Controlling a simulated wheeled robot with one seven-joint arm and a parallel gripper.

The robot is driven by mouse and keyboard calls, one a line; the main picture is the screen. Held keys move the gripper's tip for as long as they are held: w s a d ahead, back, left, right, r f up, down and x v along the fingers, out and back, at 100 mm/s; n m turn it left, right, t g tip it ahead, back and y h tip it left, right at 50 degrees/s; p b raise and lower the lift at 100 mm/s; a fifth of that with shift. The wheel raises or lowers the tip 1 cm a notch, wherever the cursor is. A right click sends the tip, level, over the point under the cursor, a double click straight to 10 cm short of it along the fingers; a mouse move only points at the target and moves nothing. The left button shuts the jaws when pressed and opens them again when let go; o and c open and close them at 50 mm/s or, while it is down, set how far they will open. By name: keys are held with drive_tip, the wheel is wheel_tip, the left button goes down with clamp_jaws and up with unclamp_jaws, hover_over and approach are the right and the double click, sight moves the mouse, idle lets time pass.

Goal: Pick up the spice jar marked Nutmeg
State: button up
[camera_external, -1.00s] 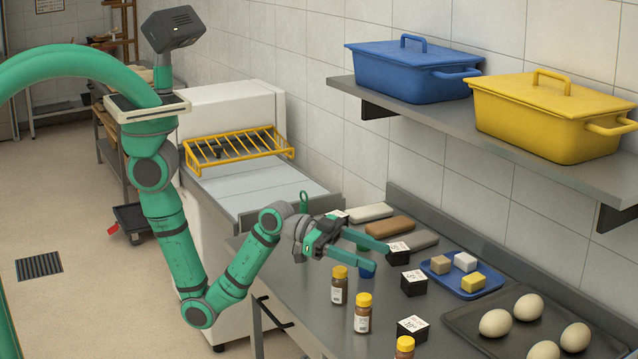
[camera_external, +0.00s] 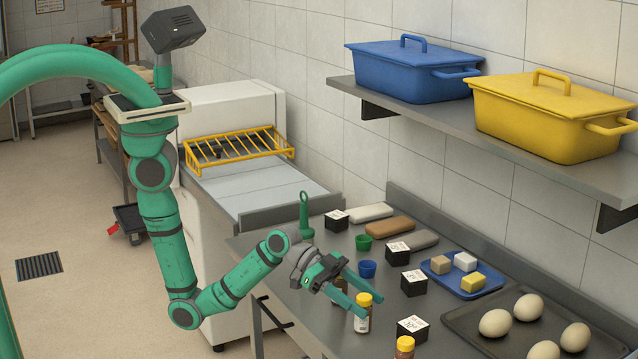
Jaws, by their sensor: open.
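Three yellow-capped spice jars stand on the grey counter. The rear jar (camera_external: 340,292) is mostly hidden behind my gripper. The middle jar (camera_external: 363,317) is upright with a pale label, and the front jar (camera_external: 404,349) is cut off by the lower picture edge. The label words are too small to read, so I cannot tell which jar is Nutmeg. My gripper (camera_external: 367,303) is open, its green fingers pointing right and down. The fingertips overlap the middle jar in the picture; I cannot tell whether they touch it. Nothing is seen held.
Black cubes with white labelled tops (camera_external: 413,283), green and blue cups (camera_external: 367,268) and a blue tray with blocks (camera_external: 492,285) lie right of my gripper. A dark tray (camera_external: 463,322) holds eggs. A shelf (camera_external: 510,143) bears two bins above.

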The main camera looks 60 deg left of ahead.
sight(370, 306)
drive_tip(key=x, duration=0.4)
drive_tip(key=shift+d, duration=0.1)
drive_tip(key=shift+f, duration=0.1)
drive_tip(key=c, duration=1.2)
